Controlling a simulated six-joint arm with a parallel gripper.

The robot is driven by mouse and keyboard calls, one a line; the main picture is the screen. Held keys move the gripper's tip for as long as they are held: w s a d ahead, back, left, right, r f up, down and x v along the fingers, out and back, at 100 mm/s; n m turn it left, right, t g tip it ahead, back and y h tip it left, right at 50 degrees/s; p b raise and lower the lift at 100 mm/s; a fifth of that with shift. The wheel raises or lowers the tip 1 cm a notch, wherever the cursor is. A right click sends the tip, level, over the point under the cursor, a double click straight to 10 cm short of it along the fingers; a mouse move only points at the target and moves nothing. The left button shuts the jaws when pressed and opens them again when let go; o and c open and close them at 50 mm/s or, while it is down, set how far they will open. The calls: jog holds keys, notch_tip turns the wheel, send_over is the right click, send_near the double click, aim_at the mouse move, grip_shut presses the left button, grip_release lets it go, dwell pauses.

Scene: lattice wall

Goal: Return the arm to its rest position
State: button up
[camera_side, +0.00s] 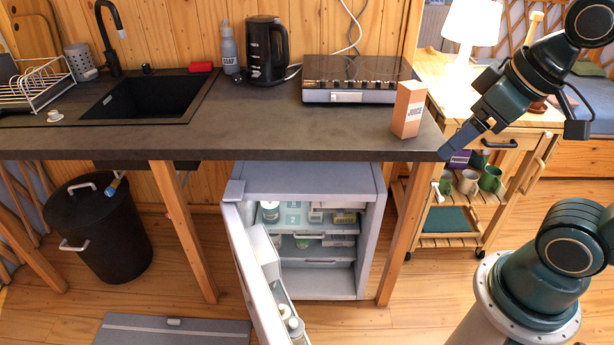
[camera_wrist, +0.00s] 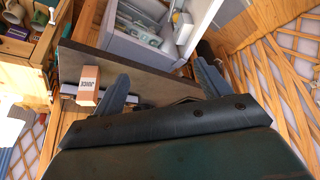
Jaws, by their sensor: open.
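My gripper (camera_side: 468,138) is near the right end of the dark countertop (camera_side: 300,140), to the right of the juice carton (camera_side: 408,109). In the wrist view, the two fingers of my gripper (camera_wrist: 163,84) are spread apart with nothing held between them. The carton stands upright on the counter, apart from my gripper in the side view. In the wrist view the juice carton (camera_wrist: 88,86) shows just left of the left finger. In the side view, only part of the fingers shows.
Under the counter, a small fridge (camera_side: 370,235) stands with its door (camera_side: 250,275) open. A stove (camera_side: 357,78), kettle (camera_side: 266,50) and sink (camera_side: 140,98) are on the counter. A wooden cart with mugs (camera_side: 468,182) and a lit lamp (camera_side: 472,22) are at the right.

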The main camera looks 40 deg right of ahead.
jog(key=shift+s+d+m, duration=0.15)
jog(key=shift+s+m, duration=0.15)
jog(key=shift+s, duration=0.4)
